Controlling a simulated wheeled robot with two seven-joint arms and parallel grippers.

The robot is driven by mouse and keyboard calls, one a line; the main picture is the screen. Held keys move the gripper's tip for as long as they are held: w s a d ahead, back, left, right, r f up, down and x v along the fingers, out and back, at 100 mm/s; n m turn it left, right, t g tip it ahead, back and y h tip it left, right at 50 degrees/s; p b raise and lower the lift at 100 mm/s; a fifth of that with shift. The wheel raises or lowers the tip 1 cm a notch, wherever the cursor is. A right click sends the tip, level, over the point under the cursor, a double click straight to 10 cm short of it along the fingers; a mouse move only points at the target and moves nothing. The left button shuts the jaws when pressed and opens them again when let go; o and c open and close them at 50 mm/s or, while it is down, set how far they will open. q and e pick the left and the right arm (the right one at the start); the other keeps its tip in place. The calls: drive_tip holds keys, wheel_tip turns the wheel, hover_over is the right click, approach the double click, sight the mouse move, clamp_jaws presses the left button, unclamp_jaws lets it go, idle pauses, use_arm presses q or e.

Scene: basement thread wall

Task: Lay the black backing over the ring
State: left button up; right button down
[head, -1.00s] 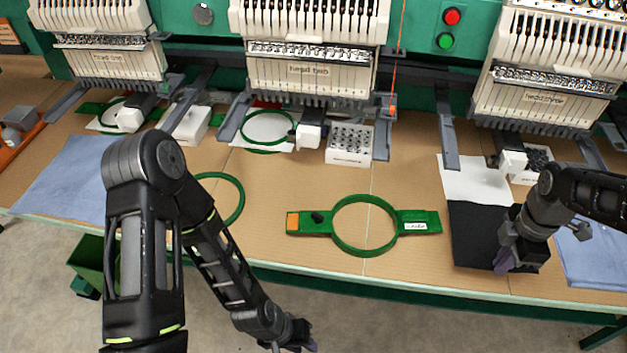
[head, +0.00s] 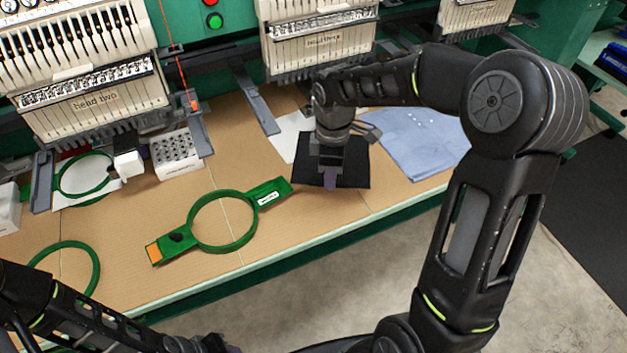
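The black backing (head: 352,172) is a dark flat sheet on the table, right of centre. My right gripper (head: 331,182) points down over its front part and hides some of it. Its fingers are seen end-on, so I cannot tell whether they are open or shut, or touch the sheet. The green ring (head: 192,222) with two flat side arms lies left of the backing, its opening showing bare table. A second, plain green ring (head: 96,268) lies further left. My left gripper (head: 222,345) is at the bottom edge, mostly cut off.
White sheet (head: 286,138) lies behind the black backing. Blue cloth (head: 425,145) lies to its right. A white block with holes (head: 176,155) and the embroidery heads (head: 318,42) stand behind. Table between green ring and backing is clear; its front edge (head: 300,252) is near.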

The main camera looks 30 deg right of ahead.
drive_tip(key=w+a+m, duration=0.2)
drive_tip(key=m, duration=0.1)
drive_tip(key=w+a+r+m, duration=0.1)
drive_tip(key=a+m, duration=0.2)
drive_tip(key=w+a+m, duration=0.2)
drive_tip(key=m, duration=0.2)
drive_tip(key=shift+w+a+r, duration=0.25)
drive_tip(key=shift+w+a, duration=0.05)
drive_tip(key=shift+a, duration=0.05)
drive_tip(key=shift+w+a+r+m, duration=0.1)
drive_tip(key=shift+w+a+m, duration=0.15)
drive_tip(key=shift+a+m, duration=0.4)
